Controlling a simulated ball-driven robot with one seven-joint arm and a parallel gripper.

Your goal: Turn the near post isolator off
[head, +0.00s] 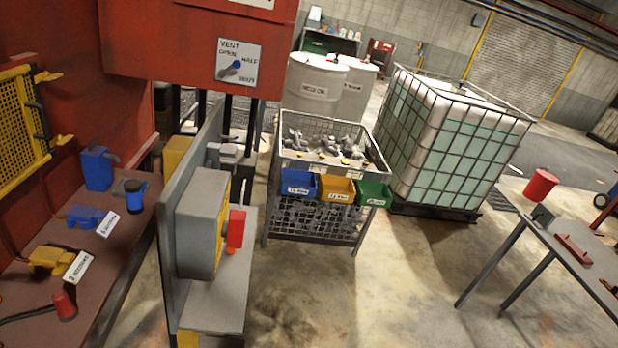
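A grey isolator box (198,228) is mounted on a grey upright post panel (172,240) left of centre. Its front faces right, so I see it nearly edge-on. A yellow plate (221,236) covers that front, and a red handle (236,229) sticks out from it. The handle looks upright from this angle, but I cannot read any on or off marking. Behind the box are smaller grey and yellow parts, partly hidden. My gripper is not in this view, and nothing is seen touching the handle.
A red cabinet with a vent selector (238,63) hangs above and behind. At left, a bench (120,255) holds blue, yellow and red fittings. A wire crate (315,225) with coloured bins, a caged tank (455,140) and a right-hand table (540,235) surround clear floor (400,270).

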